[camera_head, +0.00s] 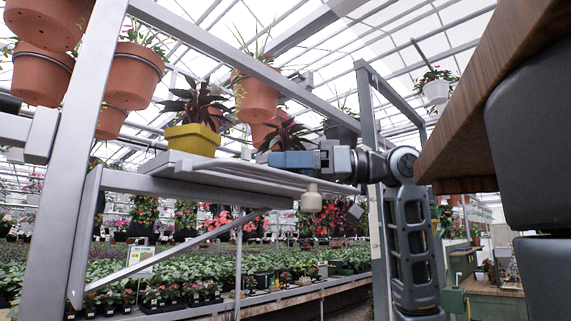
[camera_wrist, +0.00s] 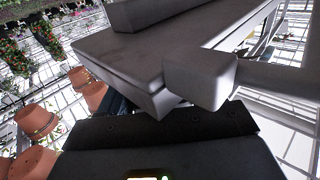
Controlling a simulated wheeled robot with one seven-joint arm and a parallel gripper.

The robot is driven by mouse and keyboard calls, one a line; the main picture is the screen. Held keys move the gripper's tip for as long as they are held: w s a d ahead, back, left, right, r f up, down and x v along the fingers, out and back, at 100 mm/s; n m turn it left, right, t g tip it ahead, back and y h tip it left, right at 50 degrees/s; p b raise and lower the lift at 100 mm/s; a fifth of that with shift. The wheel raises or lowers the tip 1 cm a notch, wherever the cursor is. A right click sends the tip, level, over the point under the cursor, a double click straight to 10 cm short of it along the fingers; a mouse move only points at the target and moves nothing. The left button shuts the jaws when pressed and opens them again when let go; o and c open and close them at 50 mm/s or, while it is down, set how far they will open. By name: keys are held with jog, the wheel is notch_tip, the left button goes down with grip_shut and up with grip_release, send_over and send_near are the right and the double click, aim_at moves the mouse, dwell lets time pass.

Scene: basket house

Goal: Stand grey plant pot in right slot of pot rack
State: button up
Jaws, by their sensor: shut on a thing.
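The pot rack (camera_head: 180,187) is a pale grey metal shelf at left centre of the head view. A yellow pot (camera_head: 193,139) with a dark-leaved plant stands upright on its left part. My gripper (camera_head: 285,160) is at the right part of the rack, just above shelf level, with its blue fingers pointing left. A dark red plant (camera_head: 285,134) rises directly behind the fingers. The grey pot under it is hidden by my gripper, which appears shut on it. The wrist view shows the rack's grey shelf (camera_wrist: 135,50) close to my gripper, but no pot between the fingers.
A metal post (camera_head: 75,180) and a diagonal brace stand at the left. Terracotta pots (camera_head: 134,76) hang above and behind the rack. A cream knob-like piece (camera_head: 311,198) hangs under the shelf's right end. A brown wooden top (camera_head: 500,85) juts in at the right, near my arm.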

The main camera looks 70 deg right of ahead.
jog(key=shift+f, duration=0.2)
jog(key=o, duration=1.1)
jog(key=shift+r, duration=0.3)
jog(key=b+v, duration=0.2)
jog(key=v, duration=1)
jog(key=shift+f+b, duration=0.1)
jog(key=shift+b, duration=0.25)
